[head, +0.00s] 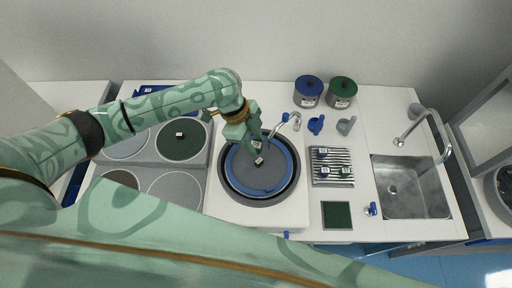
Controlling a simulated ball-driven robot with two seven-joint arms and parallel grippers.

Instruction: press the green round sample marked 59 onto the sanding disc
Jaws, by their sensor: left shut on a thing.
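My left gripper (256,146) is shut on a small sample over the grey sanding disc (270,177). The sample is mostly hidden by the fingers; its colour, number and contact with the disc cannot be made out. A small dark piece with a white label (258,161) shows on the disc just below the fingertips. The disc sits inside a blue ring (292,170) in a round dark basin. My right gripper is not in view.
A curved tap (292,117) stands behind the basin. Left are several round plates, one dark green (182,146) bearing a small labelled piece. Right are a ribbed rack (332,182) with blue and green samples, a green square pad (337,215), lidded pots and a sink (410,190).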

